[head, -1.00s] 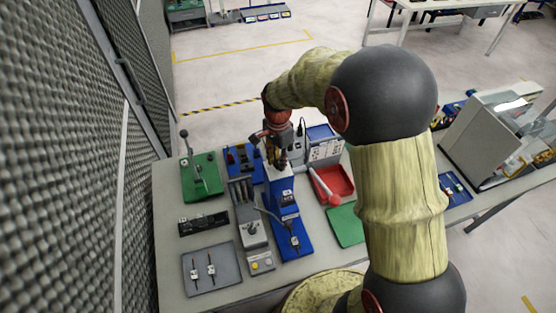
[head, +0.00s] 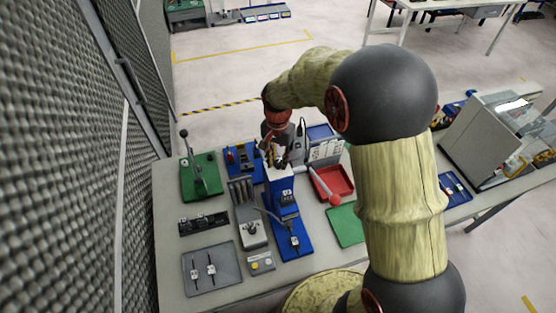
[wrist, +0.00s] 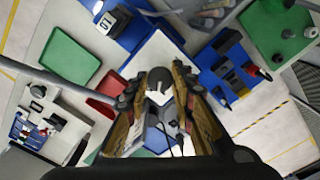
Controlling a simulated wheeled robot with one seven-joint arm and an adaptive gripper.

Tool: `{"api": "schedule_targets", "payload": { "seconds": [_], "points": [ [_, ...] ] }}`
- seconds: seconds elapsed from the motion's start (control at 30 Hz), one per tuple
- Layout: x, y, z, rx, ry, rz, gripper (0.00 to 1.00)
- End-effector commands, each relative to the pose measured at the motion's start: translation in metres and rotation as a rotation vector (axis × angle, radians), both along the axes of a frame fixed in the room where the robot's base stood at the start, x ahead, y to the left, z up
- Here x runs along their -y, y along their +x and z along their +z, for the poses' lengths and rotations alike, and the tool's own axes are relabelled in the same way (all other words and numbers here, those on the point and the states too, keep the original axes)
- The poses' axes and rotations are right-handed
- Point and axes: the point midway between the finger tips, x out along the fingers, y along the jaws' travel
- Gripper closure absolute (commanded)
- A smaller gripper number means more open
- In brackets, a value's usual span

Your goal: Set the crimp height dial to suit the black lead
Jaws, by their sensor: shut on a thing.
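The crimping press is a blue and white column with a white top (head: 281,174), standing mid-bench in the head view. In the wrist view the crimp height dial (wrist: 159,80) is a round grey knob with a pale mark, on the white top (wrist: 158,56). My gripper (wrist: 158,85) has a finger on each side of the dial and is shut on it. In the head view my gripper (head: 274,153) hides the dial, so its setting cannot be read there. Two small leads (head: 203,269) lie on a grey tray (head: 228,281); their colours are too small to tell.
A green lever press (head: 200,180) stands at the left, with a dark rack (head: 203,222) in front. A grey fixture (head: 250,232) is beside the blue base (head: 297,248). A red bin (head: 338,179) and green mat (head: 345,226) lie to the right. A mesh wall (head: 75,170) borders the left.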

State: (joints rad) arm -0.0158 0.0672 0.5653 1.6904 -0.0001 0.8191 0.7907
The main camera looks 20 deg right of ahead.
Motion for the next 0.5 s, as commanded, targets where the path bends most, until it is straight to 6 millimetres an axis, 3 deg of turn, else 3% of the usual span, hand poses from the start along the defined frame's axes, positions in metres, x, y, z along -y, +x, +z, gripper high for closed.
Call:
{"api": "schedule_targets", "payload": {
  "seconds": [0.5],
  "points": [
    [-0.0001,0.0008,0.0006,0.001,0.000,0.237,1.00]
  ]
}}
